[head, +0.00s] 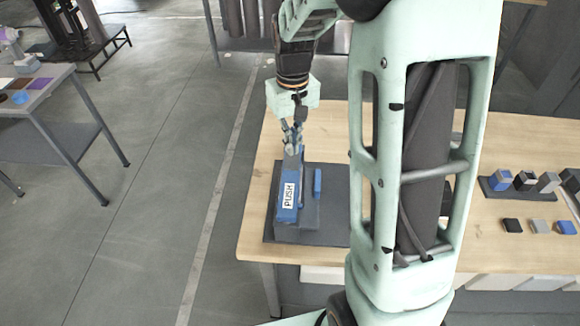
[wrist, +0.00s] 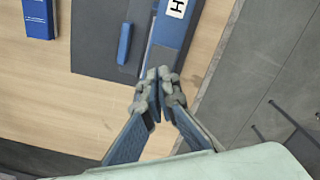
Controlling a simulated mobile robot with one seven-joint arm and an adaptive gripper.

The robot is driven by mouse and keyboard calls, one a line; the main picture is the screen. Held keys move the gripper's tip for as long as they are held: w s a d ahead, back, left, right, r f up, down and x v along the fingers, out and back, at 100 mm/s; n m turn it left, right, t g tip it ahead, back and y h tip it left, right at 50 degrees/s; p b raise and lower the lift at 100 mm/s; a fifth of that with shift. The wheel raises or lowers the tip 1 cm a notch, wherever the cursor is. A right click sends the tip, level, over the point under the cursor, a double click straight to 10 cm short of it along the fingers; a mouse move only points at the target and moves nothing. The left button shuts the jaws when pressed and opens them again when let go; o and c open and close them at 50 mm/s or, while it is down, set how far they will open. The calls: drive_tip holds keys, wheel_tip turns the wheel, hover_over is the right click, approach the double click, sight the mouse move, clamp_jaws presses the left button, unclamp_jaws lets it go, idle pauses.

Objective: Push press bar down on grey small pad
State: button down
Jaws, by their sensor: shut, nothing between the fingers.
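The blue press bar (head: 287,214), with a white PUSH label, lies along the dark grey base plate (head: 334,217) on the wooden table. The bar also shows in the wrist view (wrist: 168,38), with part of the label at the top edge. My gripper (head: 293,148) is shut and empty, pointing down at the far end of the bar. In the wrist view its fingertips (wrist: 158,86) meet close to the bar's end. I cannot tell whether they touch it. A grey small pad cannot be clearly made out; the bar and fingers cover part of the plate.
A small upright blue piece (head: 318,183) stands on the plate right of the bar. Several blue, black and grey blocks (head: 526,181) sit on the table's right side. My arm hides the table's middle. Another table (head: 58,88) stands at the left, across clear floor.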

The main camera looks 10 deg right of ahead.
drive_tip(key=shift+r+p, duration=1.4)
drive_tip(key=shift+r, duration=0.85)
